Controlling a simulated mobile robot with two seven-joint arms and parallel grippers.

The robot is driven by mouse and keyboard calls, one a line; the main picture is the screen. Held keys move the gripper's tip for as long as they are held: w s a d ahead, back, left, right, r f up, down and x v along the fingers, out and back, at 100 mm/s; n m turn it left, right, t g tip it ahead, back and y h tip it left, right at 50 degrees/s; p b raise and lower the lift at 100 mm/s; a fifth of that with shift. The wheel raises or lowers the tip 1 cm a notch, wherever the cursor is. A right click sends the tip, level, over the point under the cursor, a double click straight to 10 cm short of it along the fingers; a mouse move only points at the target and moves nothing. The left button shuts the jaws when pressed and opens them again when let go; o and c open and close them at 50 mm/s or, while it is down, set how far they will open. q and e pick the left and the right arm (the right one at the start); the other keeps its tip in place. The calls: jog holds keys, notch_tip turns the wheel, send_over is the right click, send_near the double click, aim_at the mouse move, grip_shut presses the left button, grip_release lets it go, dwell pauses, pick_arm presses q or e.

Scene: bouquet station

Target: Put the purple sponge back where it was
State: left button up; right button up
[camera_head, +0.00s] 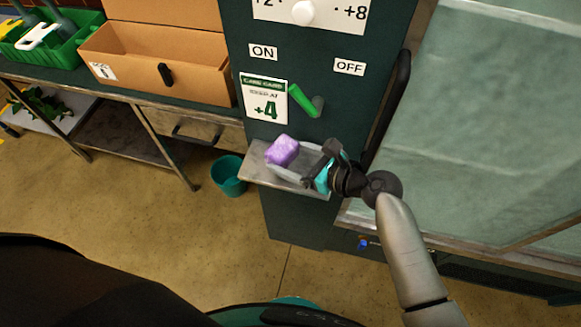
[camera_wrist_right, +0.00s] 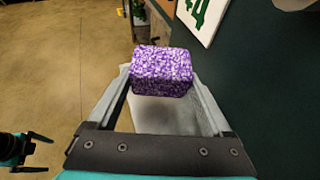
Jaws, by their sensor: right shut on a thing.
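The purple sponge (camera_head: 283,150) is a speckled block at the fingertips of my right gripper (camera_head: 291,163). The right wrist view shows the sponge (camera_wrist_right: 162,72) between the two grey fingers, which are shut on it. It is over the small grey metal shelf (camera_head: 256,176) on the front of the dark green cabinet. The shelf also shows below the sponge in the right wrist view (camera_wrist_right: 168,116). I cannot tell whether the sponge touches it. My left gripper (camera_wrist_right: 42,153) shows at the lower left of the right wrist view, fingers apart and empty.
The cabinet (camera_head: 300,215) carries ON and OFF labels, a +4 card (camera_head: 265,99) and a green lever (camera_head: 305,100) above the shelf. A teal bin (camera_head: 228,175) stands on the floor at left. An open cardboard box (camera_head: 155,60) sits on the bench. Glass panel at right.

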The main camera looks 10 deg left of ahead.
notch_tip(320, 180, down, 4)
jog(key=shift+r+b, duration=0.1)
jog(key=shift+b, duration=0.75)
jog(key=shift+w+f, duration=0.2)
jog(key=shift+f, duration=0.1)
jog(key=shift+f, duration=0.1)
jog(key=o, duration=1)
jog(key=shift+c, duration=0.2)
